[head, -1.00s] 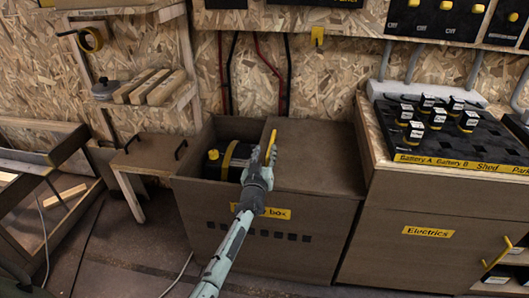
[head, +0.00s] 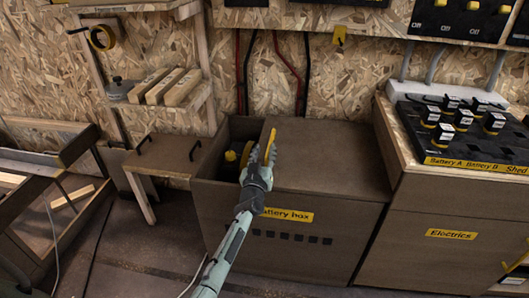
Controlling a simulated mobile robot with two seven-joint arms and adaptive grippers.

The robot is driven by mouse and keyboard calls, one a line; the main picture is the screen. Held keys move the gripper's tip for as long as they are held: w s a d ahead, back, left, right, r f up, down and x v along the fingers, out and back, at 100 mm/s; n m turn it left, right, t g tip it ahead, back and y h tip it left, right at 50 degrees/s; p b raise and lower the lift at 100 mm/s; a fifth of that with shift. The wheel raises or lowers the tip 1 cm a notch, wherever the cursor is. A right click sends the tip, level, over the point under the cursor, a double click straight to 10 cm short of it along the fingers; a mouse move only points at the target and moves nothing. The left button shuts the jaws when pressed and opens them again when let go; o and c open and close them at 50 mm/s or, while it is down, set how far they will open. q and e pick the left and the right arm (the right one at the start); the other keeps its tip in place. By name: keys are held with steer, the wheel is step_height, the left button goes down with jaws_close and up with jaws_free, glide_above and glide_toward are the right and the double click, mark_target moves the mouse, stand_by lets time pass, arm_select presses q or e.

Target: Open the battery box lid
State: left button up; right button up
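The brown battery box (head: 225,215) stands in the middle with a yellow label. Its left part is open on top. A black battery (head: 229,167) with a yellow strap shows inside, partly hidden by my gripper. A flat brown lid (head: 325,155) covers the right part; its left edge borders the opening. My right gripper is not in view.
The wall with red and black cables (head: 289,65) is directly behind the box.

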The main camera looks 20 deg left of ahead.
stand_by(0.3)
arm_select(q)
steer(key=shift+p+v, duration=0.95)
steer(key=shift+v, duration=0.45)
steer(key=shift+p+v, duration=0.75)
steer(key=shift+v, duration=2.35)
